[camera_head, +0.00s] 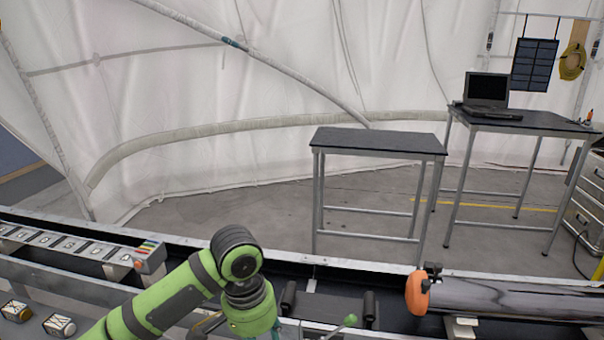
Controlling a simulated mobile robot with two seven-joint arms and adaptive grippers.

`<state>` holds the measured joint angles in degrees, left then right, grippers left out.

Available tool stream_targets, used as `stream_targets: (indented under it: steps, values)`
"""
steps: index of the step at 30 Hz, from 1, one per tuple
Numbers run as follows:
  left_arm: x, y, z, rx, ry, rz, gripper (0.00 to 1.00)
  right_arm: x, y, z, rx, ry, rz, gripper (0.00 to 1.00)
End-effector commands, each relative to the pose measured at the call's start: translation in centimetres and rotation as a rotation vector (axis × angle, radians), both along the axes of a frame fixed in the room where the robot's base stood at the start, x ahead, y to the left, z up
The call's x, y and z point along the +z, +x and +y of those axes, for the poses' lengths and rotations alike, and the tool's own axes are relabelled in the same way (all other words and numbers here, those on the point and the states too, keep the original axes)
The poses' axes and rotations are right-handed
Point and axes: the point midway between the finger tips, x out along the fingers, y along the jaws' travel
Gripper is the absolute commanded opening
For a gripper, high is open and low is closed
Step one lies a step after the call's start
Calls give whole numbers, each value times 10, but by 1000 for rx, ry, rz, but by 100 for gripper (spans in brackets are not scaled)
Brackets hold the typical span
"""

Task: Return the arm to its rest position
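My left arm, green with dark joint bands, comes in from the bottom left. It bends at a dark, rounded joint and turns down toward the bottom edge, left of centre. Its gripper does not show; the lower part of the arm runs out of the frame. My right arm and its gripper are not in view. No held object can be seen.
A dark cylinder (510,298) with an orange end (418,292) lies at the lower right. A rail with labelled blocks (70,246) runs along the left. A small bare table (380,141) and a table with a laptop (486,93) stand beyond. Open floor lies between.

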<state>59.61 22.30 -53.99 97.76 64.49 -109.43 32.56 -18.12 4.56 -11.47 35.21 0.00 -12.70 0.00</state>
Motion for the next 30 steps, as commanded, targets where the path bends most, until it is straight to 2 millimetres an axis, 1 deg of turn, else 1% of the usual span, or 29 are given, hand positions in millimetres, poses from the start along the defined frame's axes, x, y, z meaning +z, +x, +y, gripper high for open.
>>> stream_targets:
  steps: [1,3,7,10,14,17,19,24,30]
  values:
    - [-12,-7,-7,-18,-24,2,46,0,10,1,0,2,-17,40]
    - [-26,-16,-15,-39,-58,-8,46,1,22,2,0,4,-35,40]
    - [-54,-35,-30,-63,-139,-35,46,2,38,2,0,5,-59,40]
    - [-75,-52,-39,-62,-208,-68,46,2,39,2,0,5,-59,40]
    - [-99,-75,-40,-24,-275,-119,46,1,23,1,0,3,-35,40]
    - [-116,-92,-30,31,-299,-160,46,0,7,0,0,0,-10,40]
    - [-127,-105,-18,78,-299,-185,46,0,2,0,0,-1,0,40]
    - [-149,-138,22,187,-241,-236,46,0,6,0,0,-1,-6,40]
    - [-163,-171,64,267,-144,-262,46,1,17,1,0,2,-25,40]
